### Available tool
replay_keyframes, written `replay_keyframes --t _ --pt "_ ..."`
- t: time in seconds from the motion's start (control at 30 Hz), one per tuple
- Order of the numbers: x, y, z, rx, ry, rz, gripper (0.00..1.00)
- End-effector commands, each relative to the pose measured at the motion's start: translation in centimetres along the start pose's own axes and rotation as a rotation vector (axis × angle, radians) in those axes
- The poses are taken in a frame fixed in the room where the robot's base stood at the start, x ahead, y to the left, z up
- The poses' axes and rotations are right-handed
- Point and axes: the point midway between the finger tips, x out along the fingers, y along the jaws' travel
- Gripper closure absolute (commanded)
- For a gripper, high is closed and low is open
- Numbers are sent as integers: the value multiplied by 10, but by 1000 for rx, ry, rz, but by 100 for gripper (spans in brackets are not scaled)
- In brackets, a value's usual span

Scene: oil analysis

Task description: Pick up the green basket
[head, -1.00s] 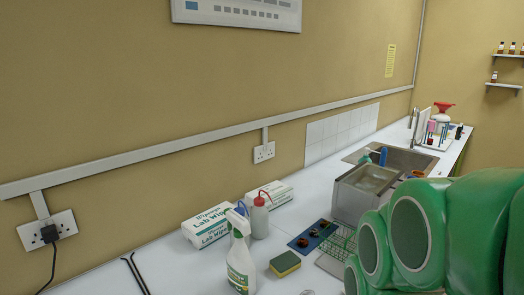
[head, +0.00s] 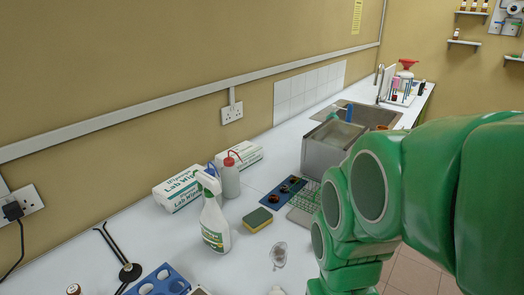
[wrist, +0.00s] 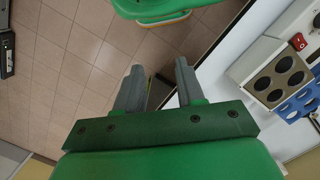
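The green basket (head: 305,196) is a wire frame on the white bench in the head view. It stands on or beside a grey flat piece, in front of the metal box. My green arm hides part of its right side. My gripper (wrist: 158,77) shows in the wrist view with its two grey fingers apart and nothing between them. It hangs over the tiled floor close to the bench edge. The basket does not show in the wrist view, and the gripper's fingers do not show in the head view.
A blue tray (head: 283,191), a yellow-green sponge (head: 257,220) and a spray bottle (head: 214,222) stand left of the basket. A metal box (head: 330,145) and sink (head: 372,116) are behind. A device with round wells (wrist: 279,77) lies right in the wrist view.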

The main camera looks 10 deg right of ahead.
Motion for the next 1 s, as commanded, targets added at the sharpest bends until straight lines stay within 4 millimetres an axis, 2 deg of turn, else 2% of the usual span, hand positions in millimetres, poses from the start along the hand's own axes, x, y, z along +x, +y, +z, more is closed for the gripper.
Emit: replay_keyframes --t 0.07,0.17,0.53,0.8,1.0 --pt "0 8 -12 35 20 18 62" --pt "-1 25 -42 112 80 56 62" --pt "-15 105 -183 429 406 152 62" --pt "-22 149 -277 584 636 105 62" --pt "-25 170 -341 666 785 4 62"
